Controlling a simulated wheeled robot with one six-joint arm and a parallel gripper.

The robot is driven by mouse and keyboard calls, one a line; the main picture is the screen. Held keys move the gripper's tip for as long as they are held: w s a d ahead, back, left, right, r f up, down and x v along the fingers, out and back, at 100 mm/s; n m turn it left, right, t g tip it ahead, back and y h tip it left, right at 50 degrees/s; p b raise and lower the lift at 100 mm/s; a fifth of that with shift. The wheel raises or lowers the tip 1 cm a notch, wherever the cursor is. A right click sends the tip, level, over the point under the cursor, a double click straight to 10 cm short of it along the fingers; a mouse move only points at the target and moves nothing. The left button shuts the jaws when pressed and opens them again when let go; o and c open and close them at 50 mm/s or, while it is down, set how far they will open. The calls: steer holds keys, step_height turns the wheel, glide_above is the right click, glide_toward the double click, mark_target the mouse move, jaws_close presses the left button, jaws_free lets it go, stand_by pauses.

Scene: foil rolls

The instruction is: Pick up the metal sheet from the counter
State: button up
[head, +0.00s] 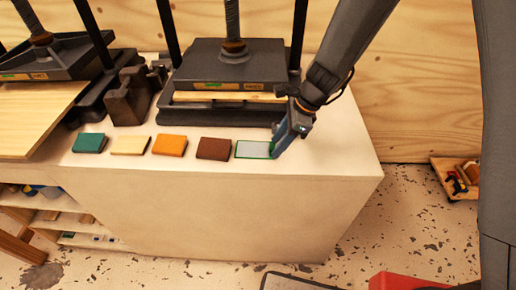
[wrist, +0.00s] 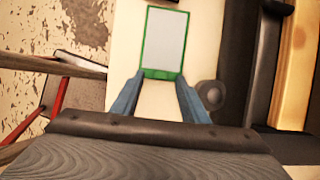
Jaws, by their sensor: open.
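The metal sheet (head: 253,150) is a flat pale grey rectangle with a green border. It lies on the white counter (head: 230,205) near its front edge, at the right end of a row of coloured pieces. My gripper (head: 291,138) is at the sheet's right end, low over the counter. In the wrist view the sheet (wrist: 165,42) lies ahead of my gripper (wrist: 160,84). The two blue fingers are apart, one on each side of the sheet's near green end, with nothing held. I cannot tell whether the fingertips touch the sheet.
Brown (head: 215,148), orange (head: 170,145), wooden (head: 131,145) and teal (head: 89,143) pieces lie to the left of the sheet. A dark press (head: 232,68) stands behind the row, close to my gripper. A wooden box (head: 457,178) sits on the floor at right.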

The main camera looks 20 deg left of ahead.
jaws_close()
